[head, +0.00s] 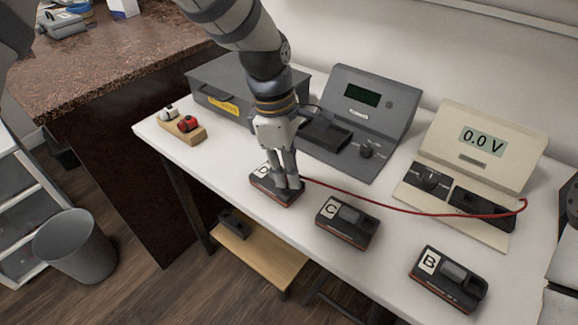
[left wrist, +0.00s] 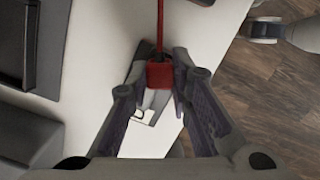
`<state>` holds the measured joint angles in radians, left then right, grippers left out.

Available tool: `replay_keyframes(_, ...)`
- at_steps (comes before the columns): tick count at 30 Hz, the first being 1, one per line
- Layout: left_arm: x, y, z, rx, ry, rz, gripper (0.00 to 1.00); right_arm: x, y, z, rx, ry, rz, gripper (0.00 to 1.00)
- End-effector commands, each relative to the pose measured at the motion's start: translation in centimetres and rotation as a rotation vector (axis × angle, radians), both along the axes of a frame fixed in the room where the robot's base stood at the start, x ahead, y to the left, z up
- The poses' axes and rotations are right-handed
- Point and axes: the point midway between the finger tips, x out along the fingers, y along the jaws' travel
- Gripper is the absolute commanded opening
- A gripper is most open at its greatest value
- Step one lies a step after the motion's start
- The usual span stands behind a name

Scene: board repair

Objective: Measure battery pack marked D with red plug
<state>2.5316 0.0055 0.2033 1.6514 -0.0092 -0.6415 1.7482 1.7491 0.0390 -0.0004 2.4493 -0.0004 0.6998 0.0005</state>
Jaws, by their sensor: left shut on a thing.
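My left gripper (head: 286,186) points down over battery pack D (head: 262,190), near the table's front edge. It is shut on the red plug (left wrist: 160,75), which shows between the fingers in the left wrist view. The fingers hide the plug in the head view. Whether it sits in the pack's socket is hidden. A red cable (head: 400,210) runs from there to the right side of the beige meter (head: 482,140), whose display reads 0.0 V. Part of the pack's white label (left wrist: 140,145) shows below the plug. My right gripper is not in view.
Battery packs C (head: 347,222) and B (head: 448,279) lie to the right along the table front. A dark grey device (head: 360,115) and a grey case (head: 225,88) stand behind. A wooden block (head: 183,131) with a white and a red item sits at left.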

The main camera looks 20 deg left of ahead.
Motion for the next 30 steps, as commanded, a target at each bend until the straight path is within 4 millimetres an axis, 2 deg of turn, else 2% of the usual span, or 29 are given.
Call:
replay_keyframes(10, 0.00, 0.00, -0.16, 0.000, 0.000, 0.000, 0.00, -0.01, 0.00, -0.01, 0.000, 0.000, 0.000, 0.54)
replay_keyframes(11, 0.00, 0.00, -0.16, 0.000, 0.000, 0.000, 0.24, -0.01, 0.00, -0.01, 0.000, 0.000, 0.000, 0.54)
replay_keyframes(13, 0.00, 0.00, -0.16, 0.000, 0.000, 0.000, 0.40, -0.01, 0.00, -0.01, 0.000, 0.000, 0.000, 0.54)
replay_keyframes(14, 0.00, 0.00, -0.16, 0.000, 0.000, 0.000, 0.43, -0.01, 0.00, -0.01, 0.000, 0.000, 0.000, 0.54)
replay_keyframes(20, 0.00, 0.00, -0.16, 0.000, 0.000, 0.000, 0.43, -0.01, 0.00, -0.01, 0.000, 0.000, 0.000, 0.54)
replay_keyframes(22, -0.01, -0.01, -0.17, 0.000, 0.000, 0.000, 0.54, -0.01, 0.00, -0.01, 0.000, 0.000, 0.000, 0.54)
replay_keyframes(30, -0.01, -0.01, -0.17, 0.000, 0.000, 0.000, 0.54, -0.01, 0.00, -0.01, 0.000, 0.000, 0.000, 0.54)
